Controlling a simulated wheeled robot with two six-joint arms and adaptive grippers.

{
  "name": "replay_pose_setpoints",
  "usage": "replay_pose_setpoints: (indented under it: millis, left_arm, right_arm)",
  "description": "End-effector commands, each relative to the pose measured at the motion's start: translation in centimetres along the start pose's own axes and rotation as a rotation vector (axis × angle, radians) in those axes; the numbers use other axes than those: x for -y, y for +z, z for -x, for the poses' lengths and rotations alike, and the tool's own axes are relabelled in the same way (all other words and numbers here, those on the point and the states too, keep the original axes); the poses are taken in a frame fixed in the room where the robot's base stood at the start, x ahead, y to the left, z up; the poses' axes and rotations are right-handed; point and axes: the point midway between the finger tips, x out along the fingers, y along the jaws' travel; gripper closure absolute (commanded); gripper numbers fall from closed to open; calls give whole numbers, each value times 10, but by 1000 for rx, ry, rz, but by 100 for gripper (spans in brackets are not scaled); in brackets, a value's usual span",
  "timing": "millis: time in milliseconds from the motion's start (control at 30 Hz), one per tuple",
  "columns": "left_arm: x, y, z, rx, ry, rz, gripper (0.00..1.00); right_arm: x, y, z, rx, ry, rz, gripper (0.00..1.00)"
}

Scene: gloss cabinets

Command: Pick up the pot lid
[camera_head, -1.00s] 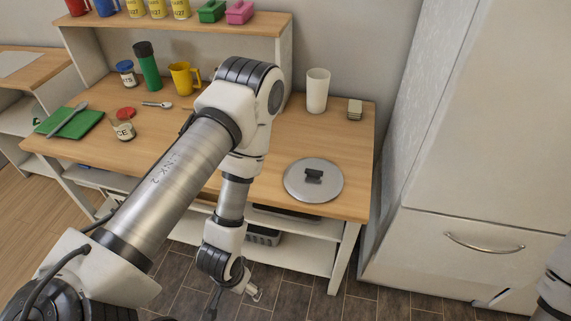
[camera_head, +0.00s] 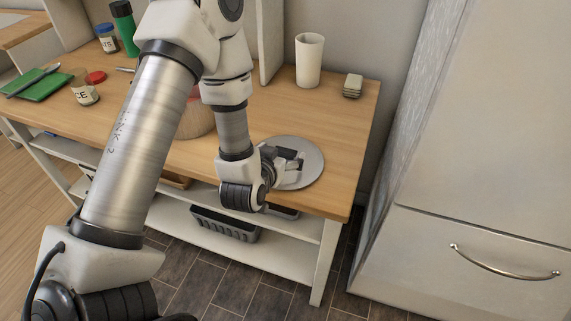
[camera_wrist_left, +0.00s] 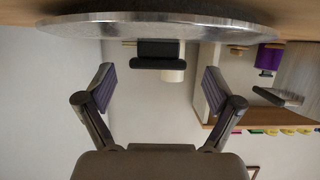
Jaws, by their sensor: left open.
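The pot lid (camera_head: 311,167) is a flat grey metal disc with a dark handle, lying on the wooden worktop near its front right corner. My left gripper (camera_head: 289,165) is at the lid's left side, level with the handle, and covers part of the lid. In the left wrist view, which is upside down, the lid's rim (camera_wrist_left: 150,26) spans the top. The dark handle (camera_wrist_left: 158,50) lies ahead, between the lines of the two fingers. The fingers (camera_wrist_left: 158,86) are spread wide with nothing between them. My right gripper is not in view.
A white cup (camera_head: 309,61) and a small stacked block (camera_head: 352,86) stand behind the lid. A brown bowl (camera_head: 198,117) is partly hidden behind my left arm. A white cabinet (camera_head: 475,210) stands to the right. A grey basket (camera_head: 224,224) sits on the lower shelf.

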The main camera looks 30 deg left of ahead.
Motion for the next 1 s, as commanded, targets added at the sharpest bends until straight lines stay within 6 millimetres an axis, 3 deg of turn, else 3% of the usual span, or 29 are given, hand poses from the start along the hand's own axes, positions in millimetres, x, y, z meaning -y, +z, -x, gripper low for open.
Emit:
replay_pose_setpoints:
  millis: [200,400,600,633,1000]
  left_arm:
    - [0,2,-31,0,1,-1,8]
    - [0,2,-32,1,1,-1,8]
    - [0,2,-32,2,1,-1,79]
    - [0,2,-32,1,1,-1,87]
    - [0,-1,-31,0,1,0,87]
  right_arm:
    - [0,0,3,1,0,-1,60]
    - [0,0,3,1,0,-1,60]
    - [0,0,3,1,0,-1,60]
    - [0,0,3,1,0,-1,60]
    - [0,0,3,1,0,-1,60]
